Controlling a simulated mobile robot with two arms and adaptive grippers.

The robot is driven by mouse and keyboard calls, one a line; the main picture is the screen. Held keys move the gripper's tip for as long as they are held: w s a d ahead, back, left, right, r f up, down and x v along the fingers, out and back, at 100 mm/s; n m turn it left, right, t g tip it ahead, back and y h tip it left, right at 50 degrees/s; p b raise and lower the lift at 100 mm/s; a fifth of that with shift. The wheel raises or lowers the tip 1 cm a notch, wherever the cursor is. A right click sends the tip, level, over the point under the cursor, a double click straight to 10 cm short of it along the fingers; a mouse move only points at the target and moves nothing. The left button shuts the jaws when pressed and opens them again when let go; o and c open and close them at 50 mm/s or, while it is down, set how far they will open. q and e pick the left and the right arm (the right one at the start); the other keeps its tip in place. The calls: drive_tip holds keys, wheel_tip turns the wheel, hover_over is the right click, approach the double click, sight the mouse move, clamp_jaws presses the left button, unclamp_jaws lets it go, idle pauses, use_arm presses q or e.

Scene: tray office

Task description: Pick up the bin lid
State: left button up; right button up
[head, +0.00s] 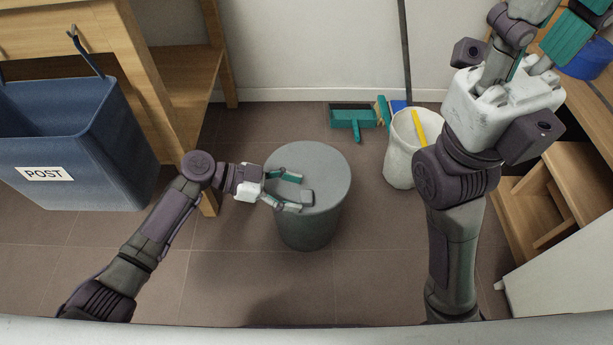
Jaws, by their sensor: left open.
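The bin lid (318,165) is a flat grey-green disc on top of a round bin (307,235) of similar colour, in the middle of the floor. My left gripper (299,193) reaches in from the left, over the lid's left part. My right gripper (553,30) is raised at the upper right, away from the bin. Its fingertips are partly cut off, so its opening is unclear.
A blue POST bin (75,145) hangs by a wooden table (150,75) at left. Behind the lid are a teal dustpan (352,118) and a whitish bin (399,160) holding something yellow. Wooden shelving (560,195) stands at right. Floor in front is clear.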

sight(304, 195)
use_arm(q)
drive_tip(key=b+x, duration=0.1)
drive_tip(key=x, duration=0.2)
drive_tip(key=shift+s+d+f, duration=0.1)
drive_tip(key=shift+d+f, duration=0.05)
drive_tip(key=shift+d, duration=0.2)
clamp_jaws()
